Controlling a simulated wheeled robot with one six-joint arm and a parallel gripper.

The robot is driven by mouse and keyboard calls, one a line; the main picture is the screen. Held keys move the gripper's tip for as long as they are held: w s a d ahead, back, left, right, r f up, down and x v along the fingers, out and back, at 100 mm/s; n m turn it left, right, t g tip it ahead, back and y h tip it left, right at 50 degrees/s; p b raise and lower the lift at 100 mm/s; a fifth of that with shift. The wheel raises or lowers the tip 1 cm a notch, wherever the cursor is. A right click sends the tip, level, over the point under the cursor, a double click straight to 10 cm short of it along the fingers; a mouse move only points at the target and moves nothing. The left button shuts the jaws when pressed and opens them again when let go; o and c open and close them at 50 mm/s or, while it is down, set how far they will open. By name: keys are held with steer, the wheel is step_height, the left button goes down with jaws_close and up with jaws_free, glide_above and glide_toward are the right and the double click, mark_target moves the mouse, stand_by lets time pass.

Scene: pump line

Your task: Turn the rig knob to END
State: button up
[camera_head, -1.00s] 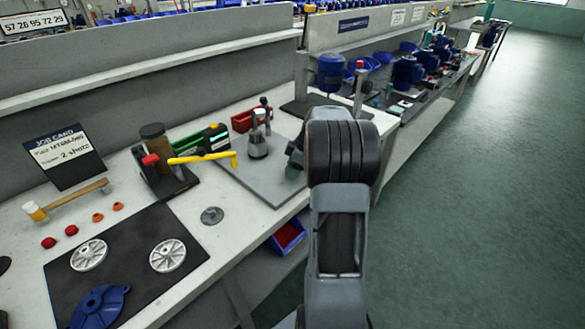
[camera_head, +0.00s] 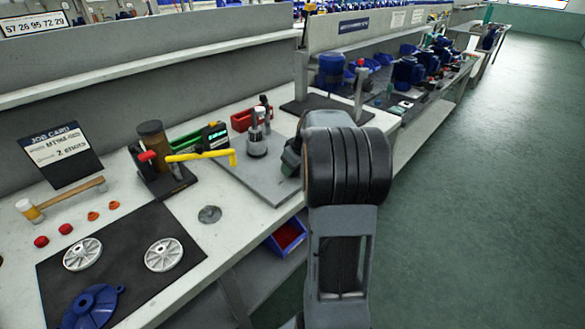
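The test rig appears to be the grey base plate (camera_head: 236,172) on the bench, with a silver upright fitting (camera_head: 257,141) and a dark box with a lit green display (camera_head: 215,136) at its back left. A yellow lever (camera_head: 202,156) reaches across in front of the box. I cannot pick out the rig knob or its END mark at this size. My arm stands at the right of the plate, its large dark joint in front of the plate's right side. A dark part of my arm shows at the plate's right edge. My gripper is not visible; the arm hides that area.
A black mat (camera_head: 135,236) at the front left holds two pale wheels and a blue cover (camera_head: 92,306). A blue bin (camera_head: 287,237) sits below the bench; floor at right is clear.

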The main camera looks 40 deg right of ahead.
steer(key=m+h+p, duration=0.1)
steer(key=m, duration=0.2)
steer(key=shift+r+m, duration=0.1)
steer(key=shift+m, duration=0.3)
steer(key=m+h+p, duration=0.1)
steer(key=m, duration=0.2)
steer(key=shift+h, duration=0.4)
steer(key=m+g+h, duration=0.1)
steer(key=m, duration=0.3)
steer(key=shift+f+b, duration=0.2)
steer(key=shift+b, duration=0.15)
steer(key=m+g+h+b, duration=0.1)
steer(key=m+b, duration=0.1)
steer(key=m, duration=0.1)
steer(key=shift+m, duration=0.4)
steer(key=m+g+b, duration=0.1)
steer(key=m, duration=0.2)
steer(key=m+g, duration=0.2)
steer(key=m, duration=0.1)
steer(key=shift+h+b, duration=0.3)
steer(key=shift+b, duration=0.05)
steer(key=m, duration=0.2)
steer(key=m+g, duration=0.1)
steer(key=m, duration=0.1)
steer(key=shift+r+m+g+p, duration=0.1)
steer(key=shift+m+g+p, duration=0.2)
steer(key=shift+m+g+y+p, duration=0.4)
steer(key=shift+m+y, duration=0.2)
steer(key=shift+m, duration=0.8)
